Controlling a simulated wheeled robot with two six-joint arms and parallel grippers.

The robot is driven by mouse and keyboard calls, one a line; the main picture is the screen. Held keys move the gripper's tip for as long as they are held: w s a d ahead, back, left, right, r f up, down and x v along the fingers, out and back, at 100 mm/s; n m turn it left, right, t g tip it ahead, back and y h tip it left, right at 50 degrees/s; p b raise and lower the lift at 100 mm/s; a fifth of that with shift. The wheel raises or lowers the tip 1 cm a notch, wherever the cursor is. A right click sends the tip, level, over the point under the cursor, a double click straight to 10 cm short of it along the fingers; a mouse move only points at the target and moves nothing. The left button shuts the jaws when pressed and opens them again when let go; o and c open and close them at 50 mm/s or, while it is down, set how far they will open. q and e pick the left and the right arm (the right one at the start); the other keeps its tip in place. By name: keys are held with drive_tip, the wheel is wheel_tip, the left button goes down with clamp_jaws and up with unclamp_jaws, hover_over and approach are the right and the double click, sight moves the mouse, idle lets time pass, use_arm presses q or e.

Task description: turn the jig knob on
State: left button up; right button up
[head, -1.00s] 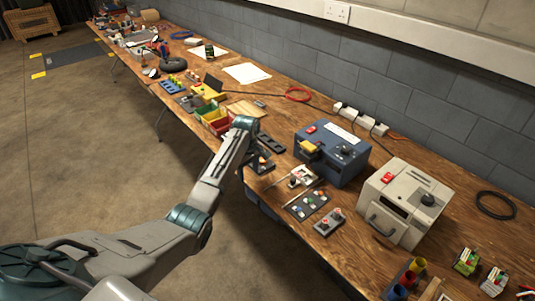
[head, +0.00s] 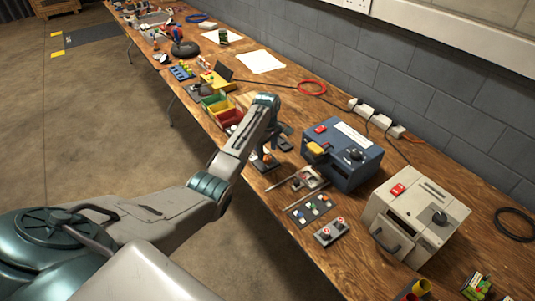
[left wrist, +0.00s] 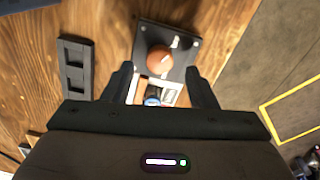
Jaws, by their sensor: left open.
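The jig knob (left wrist: 160,60) is a round orange-brown knob with a pale pointer mark, on a dark square plate (left wrist: 180,38) in the left wrist view. In the head view the jig plate (head: 266,163) lies near the bench's front edge, partly behind my left arm. My left gripper (left wrist: 159,71) is open, with one finger on each side of the knob's lower part in the picture. I cannot tell how high the fingers are above the plate, and no contact shows. A small white-framed part with blue and red shows between the fingers below the knob. My right gripper is not in view.
A blue box (head: 342,155) and a cream box (head: 418,218) stand right of the jig. A dark slotted bar (left wrist: 75,66) lies left of it in the wrist view. Colored bins (head: 222,108) stand behind. Several small parts lie on the wooden bench near its front edge.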

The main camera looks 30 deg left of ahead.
sight(267, 158)
use_arm(q)
wheel_tip(267, 158, down, 2)
drive_tip(key=shift+w+f, duration=0.1)
drive_tip(key=shift+f, duration=0.5)
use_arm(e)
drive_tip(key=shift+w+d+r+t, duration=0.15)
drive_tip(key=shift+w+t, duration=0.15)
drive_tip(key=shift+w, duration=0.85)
use_arm(q)
drive_tip(key=shift+f, duration=0.1)
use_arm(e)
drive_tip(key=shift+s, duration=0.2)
use_arm(q)
drive_tip(key=c, duration=1)
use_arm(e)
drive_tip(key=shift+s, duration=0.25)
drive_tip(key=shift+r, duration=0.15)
